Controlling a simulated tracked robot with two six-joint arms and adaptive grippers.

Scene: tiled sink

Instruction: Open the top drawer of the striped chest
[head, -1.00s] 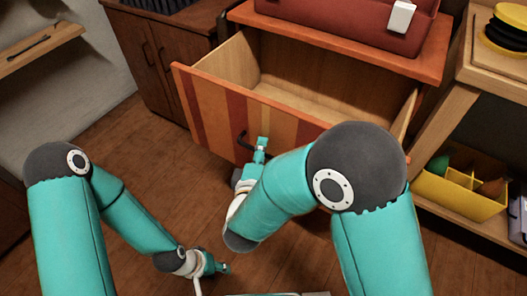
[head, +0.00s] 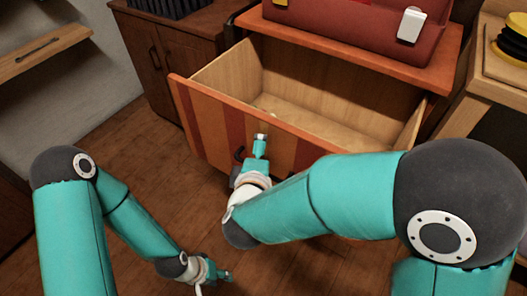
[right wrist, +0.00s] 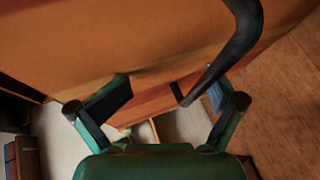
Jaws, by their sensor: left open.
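The striped chest (head: 440,58) stands at the back, its top drawer (head: 215,118) pulled well out with an orange, red and tan striped front. The dark curved handle (head: 239,154) is on that front; it shows large in the right wrist view (right wrist: 238,45). My right gripper (head: 260,142) is at the drawer front beside the handle. In the right wrist view its fingers (right wrist: 165,92) are spread, with the handle's lower end close to the right finger; I cannot tell whether they touch. My left gripper (head: 222,274) is open and empty, low over the floor.
A red case (head: 350,30) with a white latch sits on the chest top. A dark wooden cabinet (head: 170,65) stands left of the chest. A wooden shelf unit with yellow and black discs (head: 510,42) is at right. The wooden floor (head: 130,150) at left is clear.

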